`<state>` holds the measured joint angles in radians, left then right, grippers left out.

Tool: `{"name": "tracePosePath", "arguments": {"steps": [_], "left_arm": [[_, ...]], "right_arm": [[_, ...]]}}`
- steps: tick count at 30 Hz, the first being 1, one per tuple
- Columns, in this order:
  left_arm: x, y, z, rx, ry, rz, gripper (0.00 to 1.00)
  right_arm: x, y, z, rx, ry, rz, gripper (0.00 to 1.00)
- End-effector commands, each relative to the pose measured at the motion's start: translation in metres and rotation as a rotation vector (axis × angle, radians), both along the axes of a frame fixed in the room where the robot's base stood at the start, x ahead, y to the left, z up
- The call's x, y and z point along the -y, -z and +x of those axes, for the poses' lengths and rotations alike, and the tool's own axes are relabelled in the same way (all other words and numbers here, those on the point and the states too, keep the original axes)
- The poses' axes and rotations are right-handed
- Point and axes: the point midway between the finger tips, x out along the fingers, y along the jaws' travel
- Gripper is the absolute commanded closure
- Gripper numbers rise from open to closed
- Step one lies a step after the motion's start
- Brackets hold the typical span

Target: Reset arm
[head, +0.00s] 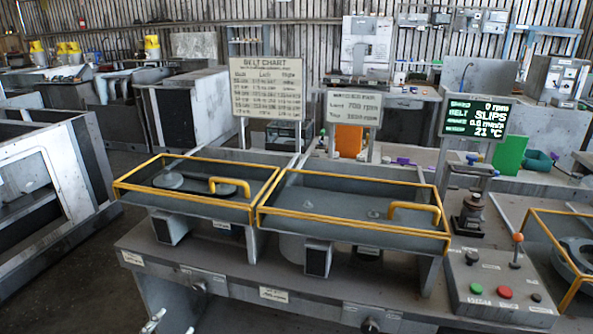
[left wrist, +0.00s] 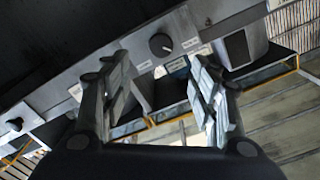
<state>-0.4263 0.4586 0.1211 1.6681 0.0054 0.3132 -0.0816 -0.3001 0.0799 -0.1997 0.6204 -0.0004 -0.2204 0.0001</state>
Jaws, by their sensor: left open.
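My left gripper (left wrist: 160,78) shows in the left wrist view with its two fingers spread apart and nothing between them. Beyond the fingers, tilted in that view, is the bench front with a dark round knob (left wrist: 161,44). I cannot tell whether the fingers touch the bench. In the head view a small pale piece at the lower left edge of the bench may be part of this gripper; it is too little to be sure. My right gripper is in neither view.
The bench (head: 250,268) carries two yellow-framed guards, the left (head: 190,203) and the right (head: 345,236). A display (head: 475,117) reads "BELT SLIPS" and 0 rpm. A button box (head: 500,287) stands at the right. Dark floor (head: 60,270) is clear at the lower left.

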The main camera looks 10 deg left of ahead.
Motion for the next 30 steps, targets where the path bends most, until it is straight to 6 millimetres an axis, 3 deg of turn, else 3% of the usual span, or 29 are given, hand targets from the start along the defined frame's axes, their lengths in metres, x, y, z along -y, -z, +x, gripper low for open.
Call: {"name": "tracePosePath", "arguments": {"steps": [2,5,11,15,21,25,30], "left_arm": [[-0.002,0.019,-0.003,-0.038,-0.016,-0.012,0.45],[-0.005,0.066,-0.013,-0.137,-0.054,-0.041,0.45],[0.003,0.204,-0.065,-0.448,-0.155,-0.124,0.45],[0.025,0.293,-0.122,-0.677,-0.209,-0.171,0.45],[0.072,0.395,-0.228,-1.009,-0.266,-0.217,0.45],[0.106,0.438,-0.301,-1.211,-0.286,-0.225,0.45],[0.138,0.465,-0.372,-1.397,-0.298,-0.219,0.45]], "right_arm": [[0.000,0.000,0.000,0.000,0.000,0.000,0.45],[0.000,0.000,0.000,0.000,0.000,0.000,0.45],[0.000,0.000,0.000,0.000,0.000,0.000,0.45],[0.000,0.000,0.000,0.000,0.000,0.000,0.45],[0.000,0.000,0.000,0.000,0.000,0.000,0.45],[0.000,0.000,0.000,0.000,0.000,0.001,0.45],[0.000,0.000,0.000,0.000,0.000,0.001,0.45]]}}
